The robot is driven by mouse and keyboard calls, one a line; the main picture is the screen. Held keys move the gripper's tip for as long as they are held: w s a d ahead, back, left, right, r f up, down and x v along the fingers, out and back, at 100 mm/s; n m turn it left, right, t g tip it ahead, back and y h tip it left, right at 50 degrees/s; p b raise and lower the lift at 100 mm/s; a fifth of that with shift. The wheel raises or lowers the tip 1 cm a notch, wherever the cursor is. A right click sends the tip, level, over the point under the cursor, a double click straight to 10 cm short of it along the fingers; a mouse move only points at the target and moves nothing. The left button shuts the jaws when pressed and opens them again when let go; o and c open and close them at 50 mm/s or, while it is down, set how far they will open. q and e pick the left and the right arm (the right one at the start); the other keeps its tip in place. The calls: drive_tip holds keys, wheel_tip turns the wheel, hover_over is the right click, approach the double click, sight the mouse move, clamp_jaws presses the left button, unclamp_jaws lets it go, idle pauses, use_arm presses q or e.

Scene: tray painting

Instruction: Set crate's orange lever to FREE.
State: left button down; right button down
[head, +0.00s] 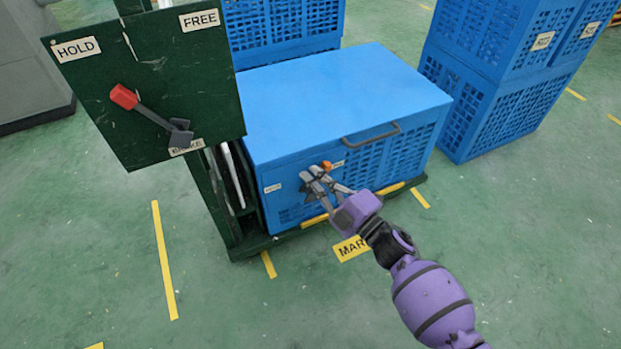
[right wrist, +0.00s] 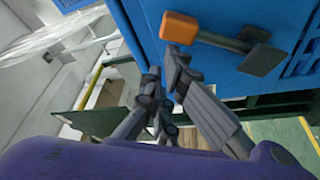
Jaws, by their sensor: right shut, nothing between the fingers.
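The blue crate (head: 345,100) sits on a dark green cart. Its front carries a HOLD label (head: 272,188) at the left and a second label (head: 338,164), too small to read surely, further right. The crate lever's orange end (head: 327,165) shows right beside that second label. In the right wrist view the orange end (right wrist: 180,27) joins a grey arm running right to a dark block (right wrist: 262,52). My right gripper (head: 318,180) is shut and empty at the crate front, its fingertips close to the orange end; contact is unclear. My left gripper is out of view.
A green panel (head: 90,105) with HOLD, FREE and partly hidden BRAKE labels stands left of the crate. Its red-handled lever (head: 124,96) points up-left. Other blue crates (head: 500,75) stand behind and at right. The green floor in front is largely clear.

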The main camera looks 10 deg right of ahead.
drive_tip(key=shift+w+d+m, duration=0.1)
drive_tip(key=shift+d+m, duration=0.2)
drive_tip(key=shift+m, duration=0.1)
drive_tip(key=shift+d, duration=0.15)
